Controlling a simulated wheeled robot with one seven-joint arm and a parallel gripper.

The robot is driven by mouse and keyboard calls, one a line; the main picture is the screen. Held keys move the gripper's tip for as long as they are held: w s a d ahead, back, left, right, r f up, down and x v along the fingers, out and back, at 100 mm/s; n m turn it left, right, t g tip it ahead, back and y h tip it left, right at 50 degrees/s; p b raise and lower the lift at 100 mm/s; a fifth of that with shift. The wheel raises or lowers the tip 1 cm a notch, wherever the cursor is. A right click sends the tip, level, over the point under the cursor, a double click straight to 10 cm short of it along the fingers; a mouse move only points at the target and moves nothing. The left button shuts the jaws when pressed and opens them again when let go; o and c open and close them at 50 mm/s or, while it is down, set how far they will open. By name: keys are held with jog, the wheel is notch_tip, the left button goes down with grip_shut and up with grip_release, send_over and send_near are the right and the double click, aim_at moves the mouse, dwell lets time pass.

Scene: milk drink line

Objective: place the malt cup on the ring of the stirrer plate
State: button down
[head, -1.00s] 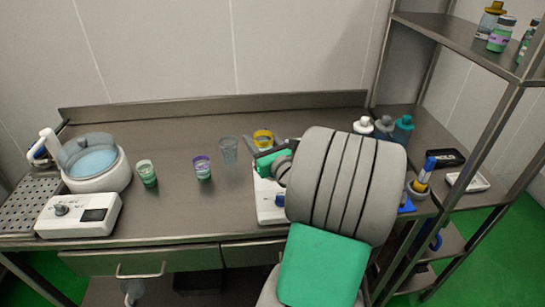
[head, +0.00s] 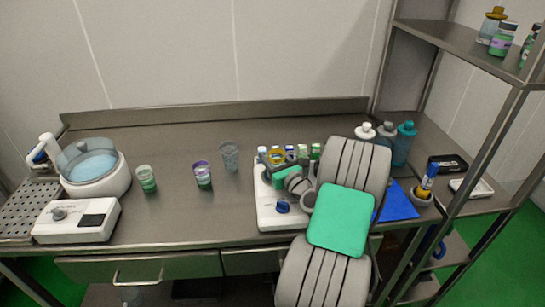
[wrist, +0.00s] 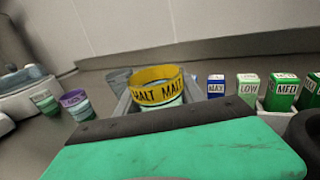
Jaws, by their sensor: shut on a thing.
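The malt cup (wrist: 157,90) has a yellow band lettered MALT and sits upright between the fingers of my gripper in the wrist view. In the head view the cup (head: 277,154) shows only as a yellow rim, partly hidden by my gripper (head: 272,170), which is shut on it. The stirrer plate (head: 268,212) is a white unit with a blue knob, directly under my gripper and arm. Its ring is largely hidden by my gripper, so I cannot tell whether the cup touches it.
A green-banded cup (head: 146,179), a purple-banded cup (head: 203,175) and a clear cup (head: 229,156) stand to the left. Small labelled boxes (wrist: 249,88) stand behind the plate. A water bath (head: 95,170) is far left. Bottles (head: 404,143) and a blue mat (head: 398,203) are right.

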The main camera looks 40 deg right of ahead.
jog(key=shift+f, duration=0.15)
jog(key=c, duration=0.7)
grip_release()
jog(key=shift+r, duration=0.3)
jog(key=b+v, duration=0.2)
jog(key=v, duration=1)
jog(key=shift+f, duration=0.1)
